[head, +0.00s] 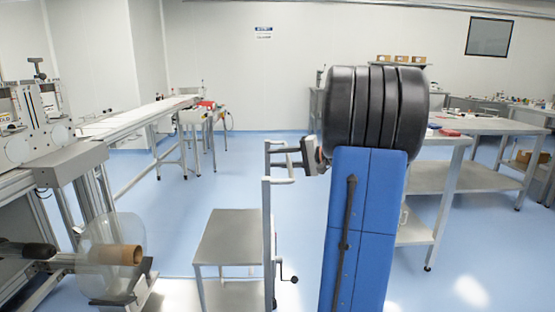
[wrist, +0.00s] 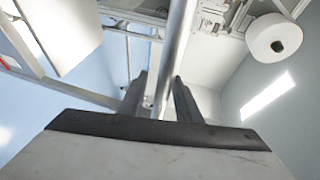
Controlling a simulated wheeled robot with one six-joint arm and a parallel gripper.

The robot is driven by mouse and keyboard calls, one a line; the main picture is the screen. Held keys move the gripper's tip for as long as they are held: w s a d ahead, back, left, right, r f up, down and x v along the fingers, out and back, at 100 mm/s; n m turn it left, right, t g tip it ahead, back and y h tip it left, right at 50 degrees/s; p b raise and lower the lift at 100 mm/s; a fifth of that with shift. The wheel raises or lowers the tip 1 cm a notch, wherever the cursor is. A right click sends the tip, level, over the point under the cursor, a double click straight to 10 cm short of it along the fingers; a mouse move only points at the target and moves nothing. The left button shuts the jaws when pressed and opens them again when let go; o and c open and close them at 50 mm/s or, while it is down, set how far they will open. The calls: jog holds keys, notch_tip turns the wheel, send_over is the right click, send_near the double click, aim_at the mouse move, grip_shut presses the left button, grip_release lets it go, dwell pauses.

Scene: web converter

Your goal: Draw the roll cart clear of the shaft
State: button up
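The roll cart (head: 232,238) stands right of the machine, with a flat grey top, an upright post (head: 268,225) and a side crank. Two short handle bars (head: 281,181) stick out from the post. The shaft (head: 40,252) is at the left, with a brown core (head: 124,255) and a clear disc at its end. A visible floor gap lies between the core and the cart's top. My gripper (head: 297,157) is at the handle. In the wrist view, a grey bar (wrist: 178,40) runs between the open fingers (wrist: 160,78), with a gap on the left side.
A long white conveyor table (head: 130,120) stands behind at left. Steel workbenches (head: 475,125) stand at right. Blue floor is free behind the cart (head: 240,180).

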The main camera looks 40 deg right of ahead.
jog(key=shift+s+d, duration=0.1)
jog(key=v, duration=1.7)
dwell(0.4)
